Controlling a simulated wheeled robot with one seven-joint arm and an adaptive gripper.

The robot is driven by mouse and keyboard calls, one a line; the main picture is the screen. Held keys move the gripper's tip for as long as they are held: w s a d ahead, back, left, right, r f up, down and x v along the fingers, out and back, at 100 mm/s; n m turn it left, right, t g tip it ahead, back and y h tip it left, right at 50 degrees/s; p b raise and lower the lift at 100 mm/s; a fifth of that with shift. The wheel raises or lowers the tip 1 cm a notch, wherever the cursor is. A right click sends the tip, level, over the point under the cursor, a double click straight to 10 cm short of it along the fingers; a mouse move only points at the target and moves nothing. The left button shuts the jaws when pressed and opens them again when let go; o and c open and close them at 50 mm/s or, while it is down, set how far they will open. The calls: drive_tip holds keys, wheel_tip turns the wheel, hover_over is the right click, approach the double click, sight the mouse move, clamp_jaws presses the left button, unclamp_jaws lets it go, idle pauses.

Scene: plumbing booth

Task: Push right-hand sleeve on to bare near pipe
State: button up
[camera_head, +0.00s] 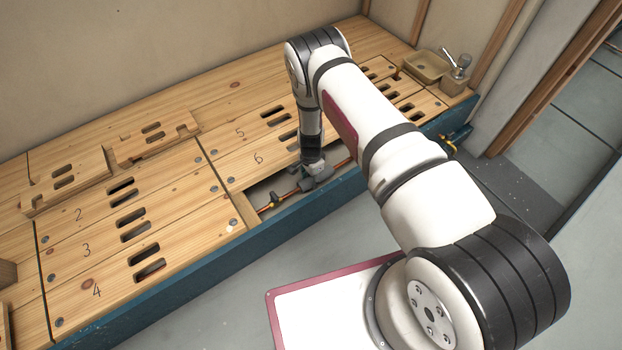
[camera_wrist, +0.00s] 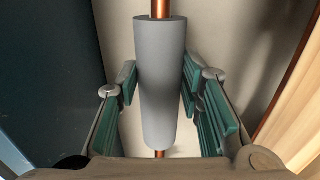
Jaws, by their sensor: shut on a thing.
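In the wrist view a grey foam sleeve (camera_wrist: 161,85) lies between the two green-padded fingers of my gripper (camera_wrist: 160,88). The gripper is shut on it. A copper pipe (camera_wrist: 160,9) comes out of the sleeve at the top, and a short bit of copper shows at its lower end, so the sleeve is around the pipe. In the head view my gripper (camera_head: 316,172) reaches down into the open gap in the bench. Copper pipe (camera_head: 343,162) shows to its right, and pipe with fittings (camera_head: 273,203) shows to its left. The sleeve is hard to make out there.
The wooden bench (camera_head: 180,205) has numbered slotted boards and a blue front edge (camera_head: 200,282). Loose notched boards (camera_head: 152,143) lie on it at the left. Board edges border the gap.

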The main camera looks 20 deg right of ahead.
drive_tip(key=shift+f+b, duration=0.2)
drive_tip(key=shift+b, duration=0.1)
drive_tip(key=o, duration=0.8)
drive_tip(key=shift+o, duration=0.2)
drive_tip(key=shift+r, duration=0.1)
wheel_tip(320, 180, up, 12)
